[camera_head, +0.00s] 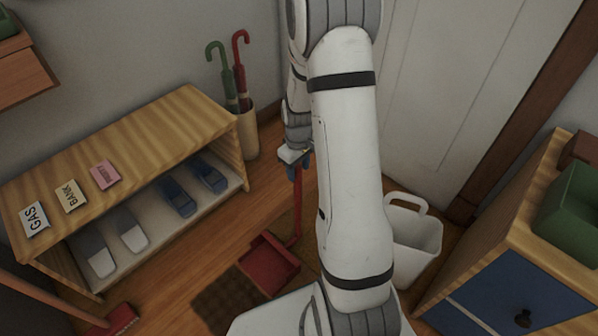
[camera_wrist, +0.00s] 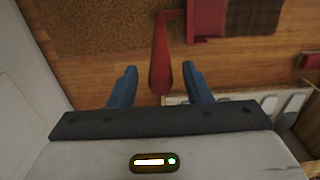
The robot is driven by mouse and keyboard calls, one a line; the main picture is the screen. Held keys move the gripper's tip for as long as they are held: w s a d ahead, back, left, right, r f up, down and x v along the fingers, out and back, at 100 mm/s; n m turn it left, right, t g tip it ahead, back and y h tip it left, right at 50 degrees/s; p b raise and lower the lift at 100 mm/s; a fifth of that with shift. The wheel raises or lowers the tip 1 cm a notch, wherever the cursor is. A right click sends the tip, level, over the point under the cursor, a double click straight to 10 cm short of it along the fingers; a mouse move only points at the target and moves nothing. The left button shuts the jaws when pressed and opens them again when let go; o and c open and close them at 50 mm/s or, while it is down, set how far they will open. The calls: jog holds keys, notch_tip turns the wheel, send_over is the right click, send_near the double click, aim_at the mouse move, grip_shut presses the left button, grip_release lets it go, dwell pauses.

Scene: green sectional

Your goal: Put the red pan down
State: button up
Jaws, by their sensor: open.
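The red pan (camera_head: 268,264) is a dustpan with a long upright red handle. It rests on the floor at the edge of a brown mat, left of my arm. My gripper (camera_head: 298,162) is at the top of the handle, partly hidden by my arm. In the wrist view, my gripper's (camera_wrist: 158,70) blue fingers are spread apart. The red handle (camera_wrist: 161,60) stands between them with a gap on each side. Part of the red pan (camera_wrist: 207,20) shows at the top of that view.
A wooden shoe bench (camera_head: 215,118) with slippers and labelled cards stands left. An umbrella holder (camera_head: 247,135) is behind it. A white basket (camera_head: 414,245) and a blue-fronted cabinet (camera_head: 500,300) stand right. A red broom head (camera_head: 118,320) is at lower left.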

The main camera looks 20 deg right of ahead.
notch_tip(320, 180, up, 8)
jog(key=shift+r+p, duration=0.15)
jog(key=shift+p, duration=1.1)
jog(key=s+a+r+m, duration=0.2)
jog(key=s+a+r, duration=0.3)
jog(key=s+r, duration=0.2)
jog(key=s+a+r+m+t, duration=0.1)
jog(key=s+a+r, duration=0.3)
jog(key=s+r, duration=0.4)
jog(key=s+m, duration=0.1)
jog(key=s, duration=0.2)
jog(key=shift+s+a+r, duration=0.15)
jog(key=shift+a+r, duration=0.05)
jog(key=shift+a, duration=0.2)
